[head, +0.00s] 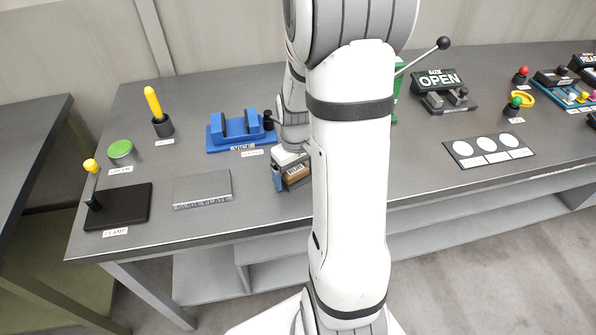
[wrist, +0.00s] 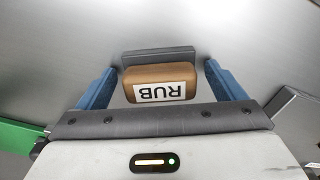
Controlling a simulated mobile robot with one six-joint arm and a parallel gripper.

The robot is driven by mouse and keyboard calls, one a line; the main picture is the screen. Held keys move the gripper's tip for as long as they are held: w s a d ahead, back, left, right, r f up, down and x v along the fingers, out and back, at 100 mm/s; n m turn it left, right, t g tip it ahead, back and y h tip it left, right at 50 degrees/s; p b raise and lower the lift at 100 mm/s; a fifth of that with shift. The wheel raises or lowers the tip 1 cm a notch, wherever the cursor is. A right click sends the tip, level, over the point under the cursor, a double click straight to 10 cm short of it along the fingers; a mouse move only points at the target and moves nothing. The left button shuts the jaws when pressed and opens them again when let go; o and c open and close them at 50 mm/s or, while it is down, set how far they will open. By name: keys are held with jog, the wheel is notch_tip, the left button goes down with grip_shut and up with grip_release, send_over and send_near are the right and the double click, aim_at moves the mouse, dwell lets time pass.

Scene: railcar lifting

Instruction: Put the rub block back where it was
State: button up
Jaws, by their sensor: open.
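The rub block (wrist: 148,75) is a brown block with a white RUB label that reads upside down in the wrist view. A dark grey strip (wrist: 158,54) lies along its far side. My gripper (wrist: 159,74) is open, with one blue finger on each side of the block and a visible gap on both sides. In the head view the block (head: 294,174) shows between the fingers of my gripper (head: 291,177), low over the table in front of the blue fixture. My arm hides part of the table. Whether the block rests on the table is hard to tell.
The grey table (head: 260,205) carries a blue fixture (head: 238,131), a grey plate (head: 202,189), a black clamp base (head: 118,206) and a yellow-handled tool (head: 155,108). An OPEN sign (head: 438,80) and a white-circle card (head: 489,149) stand to the right.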

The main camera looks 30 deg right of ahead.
aim_at(296, 170)
notch_tip(296, 170, up, 12)
jog(key=s+a+r+m+t, duration=0.1)
jog(key=s+a+r, duration=0.3)
jog(key=s+a, duration=0.7)
jog(key=shift+s+a+r+t, duration=0.3)
jog(key=shift+s+t, duration=0.4)
jog(key=shift+t, duration=0.2)
